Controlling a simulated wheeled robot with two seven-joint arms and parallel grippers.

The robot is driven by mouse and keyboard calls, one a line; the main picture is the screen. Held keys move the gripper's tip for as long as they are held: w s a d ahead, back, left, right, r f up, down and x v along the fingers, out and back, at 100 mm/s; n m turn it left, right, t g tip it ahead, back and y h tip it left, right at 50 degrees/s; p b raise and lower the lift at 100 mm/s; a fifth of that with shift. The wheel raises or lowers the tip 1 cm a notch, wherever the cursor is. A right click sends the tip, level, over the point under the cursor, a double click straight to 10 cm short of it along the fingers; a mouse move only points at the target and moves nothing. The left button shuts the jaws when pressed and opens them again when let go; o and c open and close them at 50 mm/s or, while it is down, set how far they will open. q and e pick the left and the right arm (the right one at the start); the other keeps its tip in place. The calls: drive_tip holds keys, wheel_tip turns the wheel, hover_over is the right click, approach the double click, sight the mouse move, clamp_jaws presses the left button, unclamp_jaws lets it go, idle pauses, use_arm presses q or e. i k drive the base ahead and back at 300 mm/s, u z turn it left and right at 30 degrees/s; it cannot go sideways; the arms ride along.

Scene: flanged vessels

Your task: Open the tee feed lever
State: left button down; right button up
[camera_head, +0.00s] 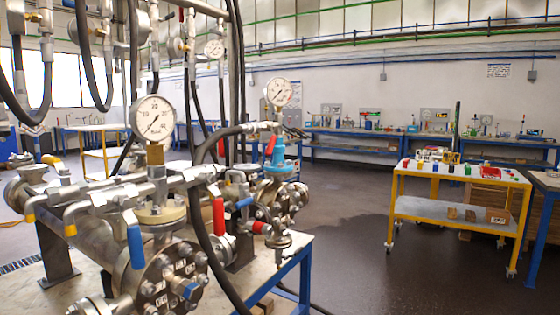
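A steel flanged vessel assembly (168,275) stands on a blue-framed bench in the left half of the head view. It carries several lever handles: a blue one (135,247) hanging down at the front, a red one (219,216) hanging down, a smaller blue one (243,202) lying nearly level, a small red one (261,227), and a red one (270,145) tilted beside the blue fitting at the rear. I cannot tell which of these is the tee feed lever. Neither of my grippers is in view.
Pressure gauges (152,118) rise above the pipework, and black hoses (205,215) hang in front of it. The bench top (270,262) has a bare strip at its right. A yellow cart (457,208) stands at the right. Dark floor (345,225) lies open between them.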

sight(272, 140)
drive_tip(key=z, duration=1.25)
drive_tip(key=i, duration=1.15)
drive_tip(key=u, duration=0.2)
